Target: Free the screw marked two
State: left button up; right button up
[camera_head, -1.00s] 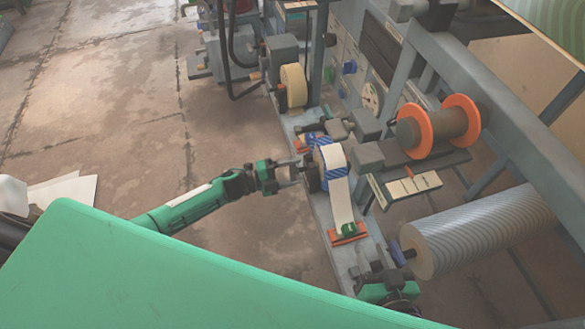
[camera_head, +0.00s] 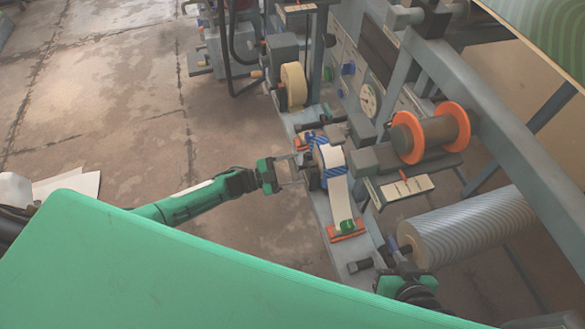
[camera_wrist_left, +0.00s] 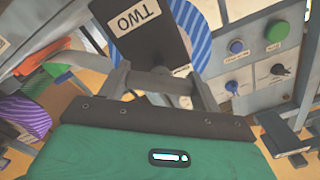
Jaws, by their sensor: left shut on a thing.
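A dark block with a white label reading TWO (camera_wrist_left: 150,28) shows upside down at the top of the left wrist view. A blue-and-white striped roll (camera_wrist_left: 190,35) is right behind it. In the head view this is the striped roll (camera_head: 331,157) with a white strip hanging down from it. My left gripper (camera_head: 306,171) reaches it from the left. Its two fingers (camera_wrist_left: 162,84) are shut on a dark bar just below the label, taken as the screw marked two; the grip is partly hidden. My right gripper (camera_head: 390,272) is low in the head view, its jaws unclear.
An orange-flanged spool (camera_head: 430,131) and a large grey ribbed roller (camera_head: 468,230) stand to the right. A cream roll (camera_head: 293,84) is further back. A panel with a green button (camera_wrist_left: 277,28) and switches is right in the wrist view. The floor on the left is open.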

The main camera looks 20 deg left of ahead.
pick_arm(q)
jog(key=shift+a, duration=0.1)
dwell(0.3)
jog(key=o, duration=1)
jog(key=v, duration=1.3)
jog(key=shift+s+a+p, duration=0.3)
jog(key=shift+p, duration=0.1)
pick_arm(e)
jog(key=shift+s+d+g+h, duration=0.35)
jog(key=shift+d+g, duration=0.15)
jog(key=shift+d, duration=0.25)
